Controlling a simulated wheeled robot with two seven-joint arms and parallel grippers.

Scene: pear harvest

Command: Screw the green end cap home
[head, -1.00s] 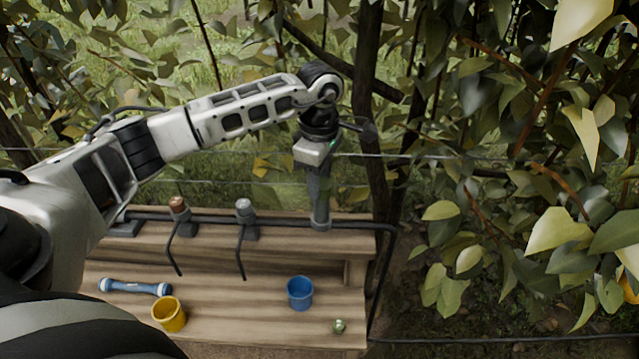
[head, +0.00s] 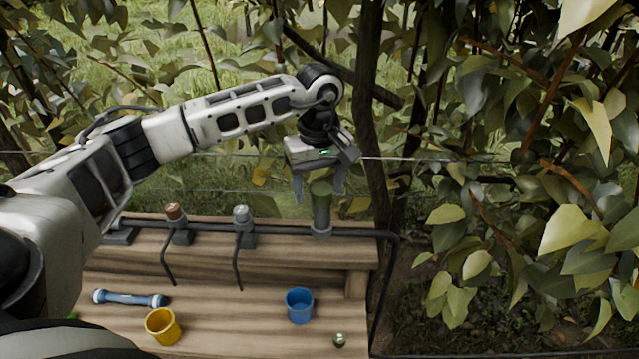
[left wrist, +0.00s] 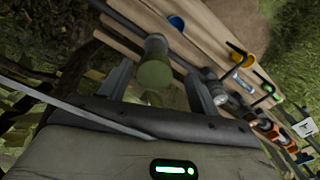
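The green end cap (head: 321,188) sits upright on top of a grey upright pipe (head: 321,220) at the right end of the bench pipe. My left gripper (head: 318,196) points down over it, with its fingers spread. In the left wrist view, the green cap (left wrist: 155,70) shows between the two fingers of my left gripper (left wrist: 163,75), with a gap on each side. Whether the cap's underside is flush with the pipe cannot be told. My right gripper does not show.
A wooden bench (head: 235,318) carries a yellow cup (head: 163,326), a blue cup (head: 299,306), a blue-and-white tube (head: 129,298) and a small green object (head: 339,340). Brown-capped (head: 174,213) and grey-capped (head: 241,214) stubs stand left. Dense foliage (head: 520,200) fills the right.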

